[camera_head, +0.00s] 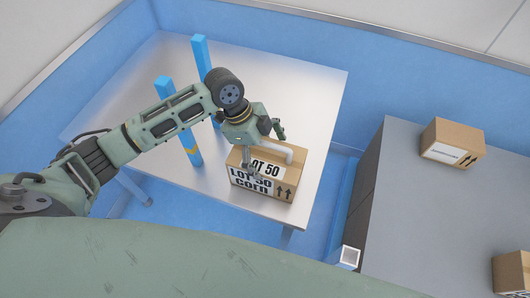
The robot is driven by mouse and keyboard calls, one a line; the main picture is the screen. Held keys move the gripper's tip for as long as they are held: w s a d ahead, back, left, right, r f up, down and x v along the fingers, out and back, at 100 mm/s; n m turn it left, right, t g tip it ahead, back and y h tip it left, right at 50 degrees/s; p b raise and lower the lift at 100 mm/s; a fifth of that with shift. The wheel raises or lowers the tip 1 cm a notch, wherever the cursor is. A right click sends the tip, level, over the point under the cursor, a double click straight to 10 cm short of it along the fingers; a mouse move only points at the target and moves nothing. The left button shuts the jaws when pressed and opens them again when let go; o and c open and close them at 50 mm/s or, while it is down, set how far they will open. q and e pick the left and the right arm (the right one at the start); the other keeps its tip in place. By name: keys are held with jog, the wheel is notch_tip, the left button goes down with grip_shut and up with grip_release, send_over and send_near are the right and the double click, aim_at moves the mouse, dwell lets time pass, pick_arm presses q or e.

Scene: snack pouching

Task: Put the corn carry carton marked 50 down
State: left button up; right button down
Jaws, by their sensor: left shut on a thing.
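The corn carry carton (268,190) is a brown box with white labels reading LOT 50 and corn, and arrow marks at its right end. It has a pale handle on top and appears upright at the front right of the light table (312,100). I cannot tell whether its underside touches the table. My left gripper (266,150) comes down over the carton from above and is shut on it, at the handle area. The gripper hides part of the carton's top. My right gripper is not in view.
Two blue posts, one nearer (178,125) and one farther (200,55), stand at the table's left. A grey counter (420,220) on the right holds a brown box (452,143) and another at its right edge (513,272). Blue walls enclose the back. The table's far right is clear.

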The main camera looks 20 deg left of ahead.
pick_arm(q)
jog(key=o, duration=1.8)
jog(key=shift+c, duration=0.2)
jog(key=b+v, duration=0.1)
jog(key=v, duration=1.1)
jog(key=shift+s, duration=0.1)
